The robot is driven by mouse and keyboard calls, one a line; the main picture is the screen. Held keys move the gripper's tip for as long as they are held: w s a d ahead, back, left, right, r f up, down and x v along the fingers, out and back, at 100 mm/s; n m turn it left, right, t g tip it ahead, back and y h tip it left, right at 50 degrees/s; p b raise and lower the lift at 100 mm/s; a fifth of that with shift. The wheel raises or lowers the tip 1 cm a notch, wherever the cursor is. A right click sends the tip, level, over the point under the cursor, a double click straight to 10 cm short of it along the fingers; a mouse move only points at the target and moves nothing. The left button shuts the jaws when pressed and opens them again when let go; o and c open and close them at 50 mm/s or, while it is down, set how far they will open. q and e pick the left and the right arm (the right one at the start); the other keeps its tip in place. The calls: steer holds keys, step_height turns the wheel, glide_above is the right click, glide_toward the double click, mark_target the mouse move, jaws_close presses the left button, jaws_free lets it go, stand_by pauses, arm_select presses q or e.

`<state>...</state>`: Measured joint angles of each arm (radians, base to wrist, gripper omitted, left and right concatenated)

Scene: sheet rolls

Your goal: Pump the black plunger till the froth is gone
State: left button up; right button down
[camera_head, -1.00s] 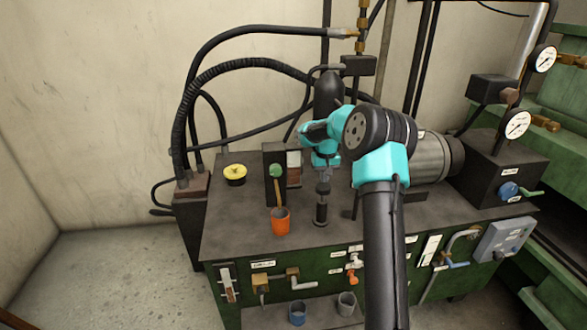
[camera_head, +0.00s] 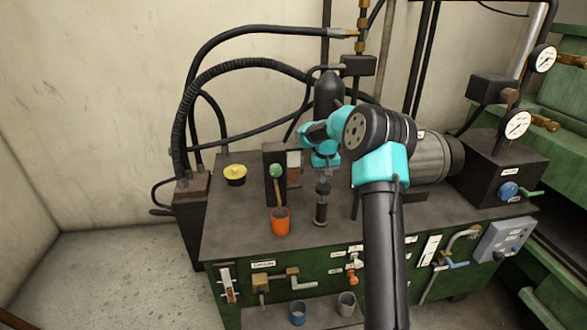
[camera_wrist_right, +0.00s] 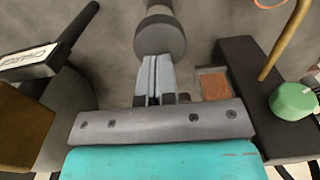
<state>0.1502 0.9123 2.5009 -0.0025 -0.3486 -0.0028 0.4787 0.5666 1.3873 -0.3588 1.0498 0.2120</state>
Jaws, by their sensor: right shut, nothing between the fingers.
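The black plunger (camera_head: 321,206) stands upright on the dark bench top, near its front edge. My right gripper (camera_head: 326,175) is just above it, pointing down, with its fingers shut and empty. In the right wrist view the plunger's round black knob (camera_wrist_right: 160,38) is just beyond the shut fingertips (camera_wrist_right: 152,58); I cannot tell whether they touch. A dark block beside the plunger has a small window (camera_head: 294,160), pale above and reddish brown below. The brown window also shows in the right wrist view (camera_wrist_right: 214,86). I cannot make out froth. My left gripper is not in view.
An orange cup (camera_head: 280,221) with a stick in it stands left of the plunger. A green knob (camera_head: 276,171) and a yellow cap (camera_head: 235,175) are farther left. A metal motor (camera_head: 435,158) lies to the right, and black hoses (camera_head: 182,120) rise at the back left.

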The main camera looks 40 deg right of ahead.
mark_target(324, 186)
steer(key=shift+f, duration=3.1)
steer(key=shift+r, duration=3.2)
steer(key=shift+f, duration=0.15)
